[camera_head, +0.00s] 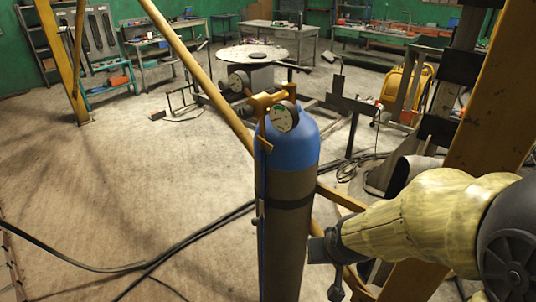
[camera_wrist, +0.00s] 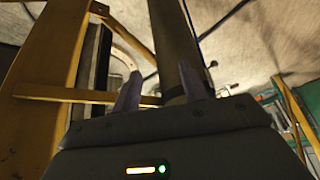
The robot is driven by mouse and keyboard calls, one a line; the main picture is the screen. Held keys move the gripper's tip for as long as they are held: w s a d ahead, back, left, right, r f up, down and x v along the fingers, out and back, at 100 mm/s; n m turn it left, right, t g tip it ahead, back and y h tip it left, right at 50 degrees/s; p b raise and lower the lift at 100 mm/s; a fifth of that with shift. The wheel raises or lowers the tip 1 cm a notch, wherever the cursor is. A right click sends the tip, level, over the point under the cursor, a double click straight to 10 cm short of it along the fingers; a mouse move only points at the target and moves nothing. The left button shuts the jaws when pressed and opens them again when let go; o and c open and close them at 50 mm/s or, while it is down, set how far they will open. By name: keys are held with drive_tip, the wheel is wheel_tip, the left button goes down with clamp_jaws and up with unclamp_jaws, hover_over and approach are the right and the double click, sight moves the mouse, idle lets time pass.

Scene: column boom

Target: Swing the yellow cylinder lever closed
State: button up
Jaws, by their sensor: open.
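The gas cylinder (camera_head: 283,235) stands upright in the middle of the head view, with a blue shoulder and a grey body. A yellow-brown valve fitting with round gauges (camera_head: 284,118) sits on its top. A small yellow-brown lever (camera_head: 264,144) shows at the left of the blue shoulder; its exact position is hard to tell. My gripper (camera_head: 322,250) is at the right of the cylinder body, well below the lever. In the wrist view my gripper (camera_wrist: 160,90) has its two fingers apart, with nothing seen held. A grey cylindrical body (camera_wrist: 180,50) shows beyond them. The lever cannot be made out there.
A yellow slanted beam (camera_head: 205,85) passes behind the cylinder, and a thick yellow post (camera_head: 490,110) rises at the right. Black hoses (camera_head: 165,253) lie on the floor at left. Benches and a round table (camera_head: 250,57) stand farther back. The left floor is mostly clear.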

drive_tip(key=w+a+r+n+t+y+b, duration=0.1)
drive_tip(key=w+a+r+t+y+b, duration=0.1)
drive_tip(key=w+a+r+t+b, duration=0.45)
drive_tip(key=s+a+r+t+h, duration=0.1)
drive_tip(key=a+r+t, duration=0.5)
drive_tip(key=shift+r, duration=0.25)
drive_tip(key=p, duration=0.9)
approach(267, 153)
drive_tip(key=w+p, duration=0.1)
drive_tip(key=w, duration=0.2)
drive_tip(key=w+p, duration=0.2)
drive_tip(key=w, duration=0.2)
drive_tip(key=w+a+p, duration=0.1)
drive_tip(key=w, duration=0.3)
